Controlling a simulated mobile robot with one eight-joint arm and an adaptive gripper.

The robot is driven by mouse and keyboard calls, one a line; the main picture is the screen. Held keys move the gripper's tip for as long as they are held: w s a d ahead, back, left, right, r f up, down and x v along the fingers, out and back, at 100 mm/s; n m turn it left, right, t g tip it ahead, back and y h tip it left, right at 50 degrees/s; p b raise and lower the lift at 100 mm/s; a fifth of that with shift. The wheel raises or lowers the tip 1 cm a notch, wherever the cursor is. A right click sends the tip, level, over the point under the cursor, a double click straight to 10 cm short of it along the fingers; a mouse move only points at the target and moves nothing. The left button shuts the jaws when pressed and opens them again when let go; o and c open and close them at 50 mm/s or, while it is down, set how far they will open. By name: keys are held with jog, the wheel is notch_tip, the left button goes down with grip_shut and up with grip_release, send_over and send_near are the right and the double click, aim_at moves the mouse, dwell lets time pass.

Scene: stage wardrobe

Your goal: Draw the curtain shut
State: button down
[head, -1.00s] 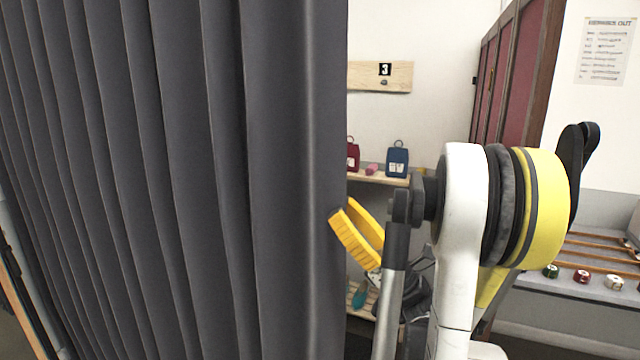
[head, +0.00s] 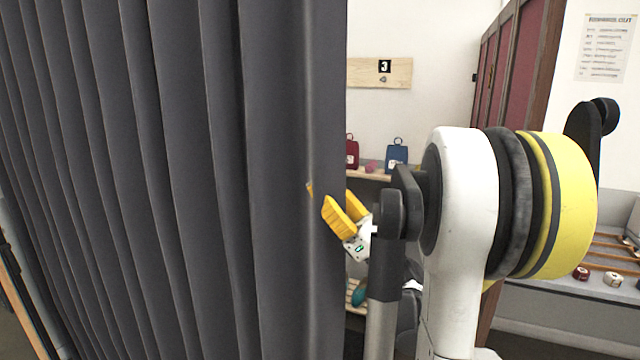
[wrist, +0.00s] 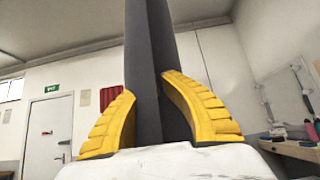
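The dark grey pleated curtain (head: 180,180) fills the left half of the head view, its free right edge hanging upright. My gripper (head: 326,200), with two yellow fingers, is at that edge about halfway up the picture. One finger overlaps the near face; the other is partly hidden behind the edge, with a small yellow bit showing at the cloth. In the wrist view the curtain edge (wrist: 148,50) rises between the fingertips of my gripper (wrist: 150,88). The fingers stand apart around it, and I see no clear pinch on the cloth.
Right of the curtain, a wooden shelf (head: 368,174) holds a red tag-like item (head: 352,155) and a blue one (head: 397,155). A dark red panelled cabinet (head: 505,85) and a grey bench (head: 560,310) stand at the right.

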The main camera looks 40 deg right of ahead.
jog(key=s+d, duration=0.4)
jog(key=s, duration=0.5)
jog(key=shift+s, duration=0.15)
jog(key=c, duration=1.6)
grip_release()
jog(key=shift+a, duration=0.1)
jog(key=shift+r, duration=0.15)
notch_tip(320, 180, up, 10)
jog(key=shift+f, duration=0.1)
